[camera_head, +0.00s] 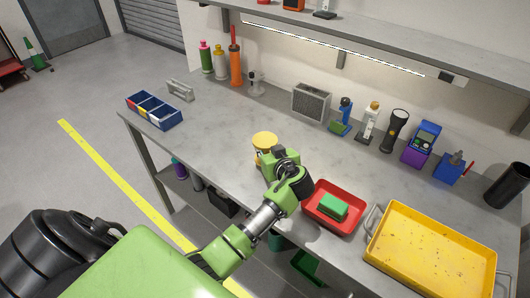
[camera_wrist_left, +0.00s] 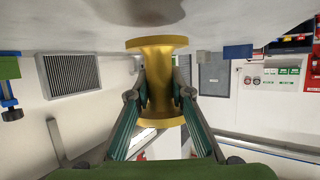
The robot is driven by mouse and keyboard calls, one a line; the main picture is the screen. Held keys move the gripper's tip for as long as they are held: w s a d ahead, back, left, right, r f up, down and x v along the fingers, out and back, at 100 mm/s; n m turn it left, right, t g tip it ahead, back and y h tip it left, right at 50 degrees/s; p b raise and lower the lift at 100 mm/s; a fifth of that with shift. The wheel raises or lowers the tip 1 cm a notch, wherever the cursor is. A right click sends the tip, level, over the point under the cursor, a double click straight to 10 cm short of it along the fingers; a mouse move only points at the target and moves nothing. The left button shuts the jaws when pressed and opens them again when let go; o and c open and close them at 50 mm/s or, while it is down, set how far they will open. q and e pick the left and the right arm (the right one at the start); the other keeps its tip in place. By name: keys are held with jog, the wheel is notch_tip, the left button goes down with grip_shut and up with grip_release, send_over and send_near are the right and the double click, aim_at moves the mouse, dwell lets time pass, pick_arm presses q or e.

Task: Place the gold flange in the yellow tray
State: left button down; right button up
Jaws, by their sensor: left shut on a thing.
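The gold flange (camera_head: 264,139) is a spool shape with wide round ends and a narrower middle. In the left wrist view the flange (camera_wrist_left: 157,80) stands between the two fingers of my left gripper (camera_wrist_left: 158,100), which is shut on its narrow middle. In the head view my left gripper (camera_head: 268,158) is over the middle of the bench, and it hides the lower part of the flange. The yellow tray (camera_head: 440,238) lies at the front right of the bench, apart from the gripper, with no objects in it. My right gripper is not in view.
A red tray (camera_head: 345,218) with a green block (camera_head: 333,206) lies between my left gripper and the yellow tray. A blue bin (camera_head: 154,112) stands at the left. Bottles, a grey box (camera_head: 311,102) and tools line the back. The bench's left middle is clear.

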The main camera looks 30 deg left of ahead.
pick_arm(q)
jog(key=shift+f, duration=1.1)
jog(key=c, duration=1.8)
grip_release()
jog(key=shift+f, duration=0.1)
